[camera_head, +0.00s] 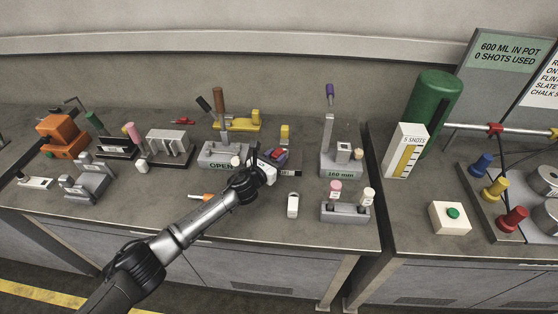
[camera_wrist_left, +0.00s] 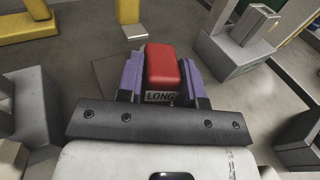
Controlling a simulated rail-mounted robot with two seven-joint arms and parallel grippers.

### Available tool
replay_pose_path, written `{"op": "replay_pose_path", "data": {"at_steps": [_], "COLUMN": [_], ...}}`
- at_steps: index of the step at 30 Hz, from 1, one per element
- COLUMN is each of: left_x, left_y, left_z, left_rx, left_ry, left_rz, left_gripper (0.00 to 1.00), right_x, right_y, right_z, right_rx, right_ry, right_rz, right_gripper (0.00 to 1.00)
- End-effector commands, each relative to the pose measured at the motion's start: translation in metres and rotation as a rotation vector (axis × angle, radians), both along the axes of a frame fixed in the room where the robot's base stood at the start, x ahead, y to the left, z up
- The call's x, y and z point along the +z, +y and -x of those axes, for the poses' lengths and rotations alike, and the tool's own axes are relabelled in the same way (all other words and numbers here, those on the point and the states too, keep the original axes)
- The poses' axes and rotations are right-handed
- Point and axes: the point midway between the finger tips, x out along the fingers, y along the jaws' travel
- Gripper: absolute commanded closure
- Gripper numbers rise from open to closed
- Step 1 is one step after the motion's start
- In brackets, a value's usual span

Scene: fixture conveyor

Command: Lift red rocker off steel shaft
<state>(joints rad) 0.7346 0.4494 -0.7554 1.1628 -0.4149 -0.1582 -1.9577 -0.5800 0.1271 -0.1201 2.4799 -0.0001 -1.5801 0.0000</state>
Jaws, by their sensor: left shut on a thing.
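My left gripper (camera_head: 270,160) reaches in over the middle of the left bench. In the left wrist view its two purple fingers (camera_wrist_left: 161,85) stand on either side of a red block (camera_wrist_left: 163,62) with a label reading LONG, and they are shut on it. I cannot tell from its shape whether this block is the red rocker. No steel shaft shows clearly at the block; its underside is hidden. In the head view a pale rod (camera_head: 470,127) carries a red collar (camera_head: 495,128) on the right bench. My right gripper is not in view.
A grey fixture marked OPEN (camera_head: 222,160) stands just left of my gripper, and a grey stand marked 160 mm (camera_head: 341,173) to its right. A white piece (camera_head: 293,205) and a grey block with two pegs (camera_head: 345,212) lie nearer the front edge. A yellow fixture (camera_head: 240,124) stands behind.

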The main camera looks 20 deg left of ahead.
Motion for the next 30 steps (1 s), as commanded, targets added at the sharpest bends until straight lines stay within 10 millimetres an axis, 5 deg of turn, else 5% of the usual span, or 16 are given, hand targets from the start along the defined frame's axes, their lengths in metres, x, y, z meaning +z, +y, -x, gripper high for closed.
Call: {"op": "replay_pose_path", "data": {"at_steps": [1, 30], "left_x": [0.012, 0.064], "left_y": [-0.016, -0.009], "left_z": [0.001, 0.001], "left_rx": [-0.033, -0.018], "left_ry": [-0.015, -0.008], "left_rz": [0.013, 0.008], "left_gripper": [1.0, 1.0], "right_x": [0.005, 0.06], "right_y": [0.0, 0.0], "right_z": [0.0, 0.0], "right_rx": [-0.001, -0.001], "right_ry": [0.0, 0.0], "right_rz": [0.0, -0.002], "right_gripper": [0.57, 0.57]}}
